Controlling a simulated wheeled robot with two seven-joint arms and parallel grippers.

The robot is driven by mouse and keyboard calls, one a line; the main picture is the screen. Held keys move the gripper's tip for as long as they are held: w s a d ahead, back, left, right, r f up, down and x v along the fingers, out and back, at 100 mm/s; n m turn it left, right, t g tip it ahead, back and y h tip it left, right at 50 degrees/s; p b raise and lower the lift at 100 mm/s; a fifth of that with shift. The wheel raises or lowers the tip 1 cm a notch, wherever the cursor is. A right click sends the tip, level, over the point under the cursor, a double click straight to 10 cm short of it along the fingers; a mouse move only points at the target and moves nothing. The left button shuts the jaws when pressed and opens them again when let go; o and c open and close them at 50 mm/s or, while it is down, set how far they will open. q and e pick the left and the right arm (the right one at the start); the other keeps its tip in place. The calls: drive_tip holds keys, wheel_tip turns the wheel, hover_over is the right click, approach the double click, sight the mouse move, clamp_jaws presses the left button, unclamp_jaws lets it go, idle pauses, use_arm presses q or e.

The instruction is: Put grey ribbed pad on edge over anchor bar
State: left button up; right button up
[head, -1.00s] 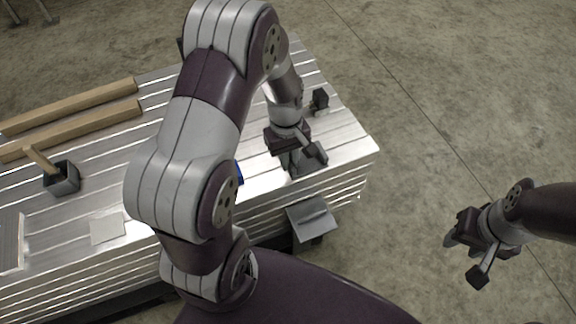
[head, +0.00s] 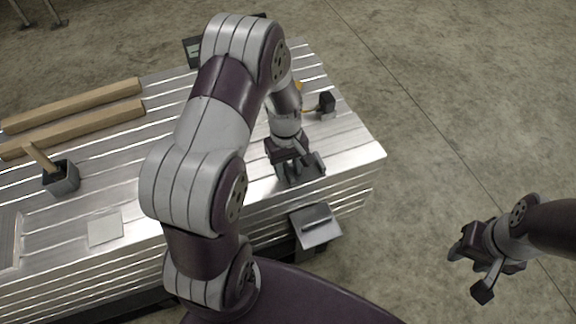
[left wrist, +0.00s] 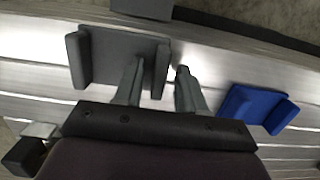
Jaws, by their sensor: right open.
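A grey pad with raised sides (left wrist: 100,58), likely the ribbed pad, lies on the slatted metal bed, below my left gripper (left wrist: 159,67). In the left wrist view its fingers are apart, one in front of the pad and one beyond its right raised side; I cannot tell if they touch it. In the head view my left gripper (head: 299,168) is over the bed's front right corner, with the dark pad (head: 306,174) partly hidden under it. My right gripper (head: 470,270) is open and empty over the floor. I cannot identify the anchor bar surely; a grey box with a bar (head: 317,225) hangs at the bed's front side.
A similar blue piece (left wrist: 258,106) lies right of the pad. A black block (head: 326,104) stands near the bed's right edge. Two wooden beams (head: 75,103), a dark tub (head: 61,180) with a wooden handle, and a light square (head: 104,229) lie left. Floor at right is clear.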

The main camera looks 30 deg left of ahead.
use_arm(q)
wheel_tip(320, 180, up, 12)
drive_tip(key=a+p, duration=0.1)
drive_tip(key=p, duration=0.4)
drive_tip(key=s+d+r+m+t+y, duration=0.1)
drive_tip(key=s+d+r+m+t, duration=0.1)
drive_tip(key=s+d+r+m, duration=0.3)
drive_tip(key=s+d+m, duration=0.1)
drive_tip(key=s+m, duration=0.3)
drive_tip(key=m, duration=0.1)
drive_tip(key=shift+d+r, duration=0.15)
drive_tip(key=shift+r, duration=0.05)
